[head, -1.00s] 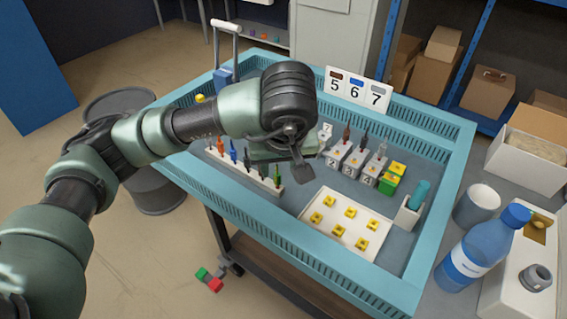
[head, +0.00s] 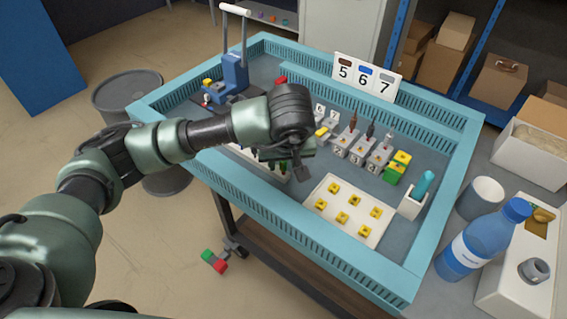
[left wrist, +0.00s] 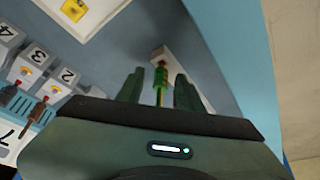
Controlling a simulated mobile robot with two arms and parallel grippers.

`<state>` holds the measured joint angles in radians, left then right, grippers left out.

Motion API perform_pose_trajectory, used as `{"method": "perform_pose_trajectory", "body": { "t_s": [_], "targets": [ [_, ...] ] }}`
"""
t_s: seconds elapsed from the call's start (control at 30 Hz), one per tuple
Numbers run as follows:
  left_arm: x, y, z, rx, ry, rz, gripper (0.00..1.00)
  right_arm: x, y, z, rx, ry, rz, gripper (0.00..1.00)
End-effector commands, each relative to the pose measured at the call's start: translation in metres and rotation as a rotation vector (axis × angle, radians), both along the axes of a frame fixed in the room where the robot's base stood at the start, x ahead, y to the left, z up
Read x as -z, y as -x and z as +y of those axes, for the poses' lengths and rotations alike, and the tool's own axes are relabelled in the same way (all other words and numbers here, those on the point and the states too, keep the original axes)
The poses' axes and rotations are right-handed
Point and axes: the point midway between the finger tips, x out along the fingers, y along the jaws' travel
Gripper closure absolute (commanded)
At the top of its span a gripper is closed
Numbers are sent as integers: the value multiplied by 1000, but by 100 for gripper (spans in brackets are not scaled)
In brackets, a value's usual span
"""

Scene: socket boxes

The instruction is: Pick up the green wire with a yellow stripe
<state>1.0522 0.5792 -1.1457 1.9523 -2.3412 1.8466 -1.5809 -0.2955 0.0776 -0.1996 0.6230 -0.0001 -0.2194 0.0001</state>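The green wire with a yellow stripe (left wrist: 160,82) stands upright at the end of a white rack (left wrist: 174,62) in the left wrist view. My left gripper (left wrist: 158,92) is open, with one dark green finger on each side of the wire and gaps visible between them. In the head view my left gripper (head: 273,164) is low over the end of the rack, and my wrist and gripper hide most of the wires there. My right gripper is not in view.
Right of the rack are a white tray (head: 318,205) with several yellow pieces, numbered grey socket boxes (head: 358,154) and green-and-yellow blocks (head: 397,167). A blue stand (head: 235,75) is at the back left. A bottle (head: 483,240) stands outside, right.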

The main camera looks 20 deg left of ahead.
Motion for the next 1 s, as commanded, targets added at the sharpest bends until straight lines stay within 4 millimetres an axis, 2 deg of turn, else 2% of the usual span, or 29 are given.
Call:
{"method": "perform_pose_trajectory", "body": {
  "t_s": [0.03, 0.1, 0.57, 0.77, 0.87, 1.0],
  "targets": [
    [0, 0, 0, 0, 0, 0, 81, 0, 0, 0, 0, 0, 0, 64],
    [0, 0, 0, 0, 0, 0, 100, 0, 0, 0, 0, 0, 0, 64],
    [-6, 0, 0, -1, 1, -1, 100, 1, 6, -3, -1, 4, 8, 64],
    [-32, -1, 0, 0, 1, -6, 100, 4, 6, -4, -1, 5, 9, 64],
    [-54, -2, 0, 0, 1, -8, 100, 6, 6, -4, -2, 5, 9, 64],
    [-93, -1, 0, 0, 1, -10, 100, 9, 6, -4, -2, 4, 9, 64]
  ]
}}
